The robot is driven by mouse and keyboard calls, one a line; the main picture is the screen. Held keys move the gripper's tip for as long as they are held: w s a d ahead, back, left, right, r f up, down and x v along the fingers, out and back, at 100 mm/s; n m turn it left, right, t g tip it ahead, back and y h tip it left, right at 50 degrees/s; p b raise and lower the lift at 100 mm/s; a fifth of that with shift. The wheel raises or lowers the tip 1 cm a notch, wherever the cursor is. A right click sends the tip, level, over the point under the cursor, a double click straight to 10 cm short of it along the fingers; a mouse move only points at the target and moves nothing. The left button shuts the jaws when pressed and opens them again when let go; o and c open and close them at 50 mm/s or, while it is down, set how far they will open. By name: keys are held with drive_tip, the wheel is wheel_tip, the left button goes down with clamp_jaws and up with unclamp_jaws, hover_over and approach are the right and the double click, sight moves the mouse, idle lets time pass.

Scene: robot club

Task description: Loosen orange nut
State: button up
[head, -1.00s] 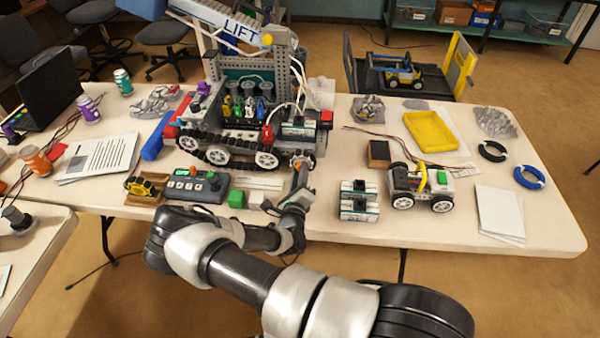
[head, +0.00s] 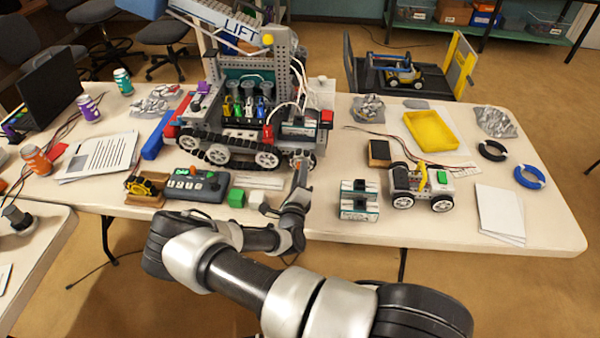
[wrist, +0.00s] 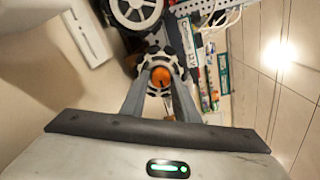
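The orange nut (wrist: 161,77) shows in the wrist view, on a round black-and-white part of the large tracked robot (head: 215,153). My gripper (wrist: 161,84) is open, with one finger on each side of the nut. The fingers look close to the nut, but I cannot tell whether either touches it. In the head view my gripper (head: 302,172) reaches up to the robot's right front end, and the nut is hidden or too small to make out there.
Free table lies between gripper and blocks.

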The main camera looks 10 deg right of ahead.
drive_tip(key=shift+o, duration=1.3)
drive_tip(key=shift+s, duration=0.1)
drive_tip(key=v, duration=1.7)
drive_tip(key=shift+a, duration=0.15)
drive_tip(key=shift+r, duration=0.15)
